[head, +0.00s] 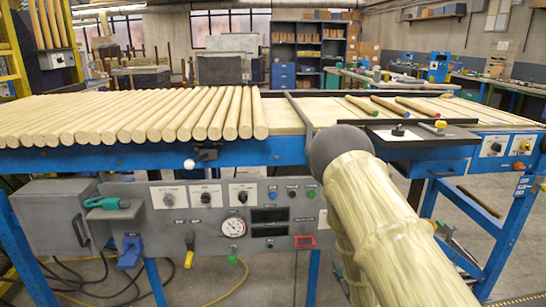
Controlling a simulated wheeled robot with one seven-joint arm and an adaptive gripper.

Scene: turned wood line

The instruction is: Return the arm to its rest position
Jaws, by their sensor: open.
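My arm rises from the bottom right of the head view, in a pale yellow wrinkled sleeve (385,225). It ends in a dark grey rounded cap (338,147), seen in front of the near edge of the blue bench (240,153). No gripper fingers show, so I cannot see what my gripper is near. The arm hides part of the bench front and the floor behind it.
Many pale turned rods (130,115) lie side by side on the bench. Several colour-tipped rods (410,106) lie right of a dark divider. A grey control panel (215,225) hangs below. A dark tray (398,135) juts out at right. Cables (75,285) cross the floor.

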